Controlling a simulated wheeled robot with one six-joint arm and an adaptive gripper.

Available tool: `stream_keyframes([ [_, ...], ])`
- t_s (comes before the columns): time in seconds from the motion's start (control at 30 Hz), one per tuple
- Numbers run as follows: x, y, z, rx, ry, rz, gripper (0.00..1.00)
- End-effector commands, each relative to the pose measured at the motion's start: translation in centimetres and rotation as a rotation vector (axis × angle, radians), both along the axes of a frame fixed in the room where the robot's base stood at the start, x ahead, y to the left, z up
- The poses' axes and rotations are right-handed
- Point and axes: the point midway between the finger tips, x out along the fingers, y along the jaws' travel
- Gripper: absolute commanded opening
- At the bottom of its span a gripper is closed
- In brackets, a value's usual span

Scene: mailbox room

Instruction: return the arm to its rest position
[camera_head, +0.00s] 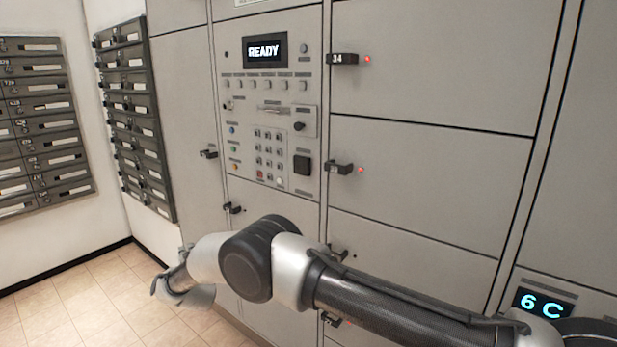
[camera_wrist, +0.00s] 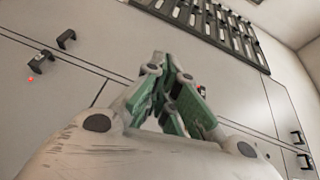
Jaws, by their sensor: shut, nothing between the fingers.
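My arm stretches from the lower right to the lower middle of the head view, in front of the grey lockers. Its wrist end hangs at the lower left, and only part of my gripper shows there, turned away and partly hidden by the wrist. In the wrist view my gripper (camera_wrist: 172,68) shows from behind, with green-sided fingers drawn together. It is shut and empty. No object is held or touched by the fingers in that view.
A control panel (camera_head: 268,110) with a READY display (camera_head: 265,51) and keypad stands behind the arm. Locker doors (camera_head: 430,60) with black handles (camera_head: 343,58) surround it. Mailboxes (camera_head: 40,125) hang at the left. The tiled floor (camera_head: 85,300) at lower left is clear.

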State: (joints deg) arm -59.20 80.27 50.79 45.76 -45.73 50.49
Motion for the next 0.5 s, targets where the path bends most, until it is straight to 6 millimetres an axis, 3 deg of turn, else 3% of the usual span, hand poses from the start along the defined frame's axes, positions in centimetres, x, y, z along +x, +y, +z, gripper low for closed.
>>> stream_keyframes([
  [0.27, -2.3, 0.8, -5.1, -0.214, 0.065, 0.137, 0.0],
  [0.5, -6.4, -0.4, -11.4, -0.478, 0.156, 0.317, 0.0],
])
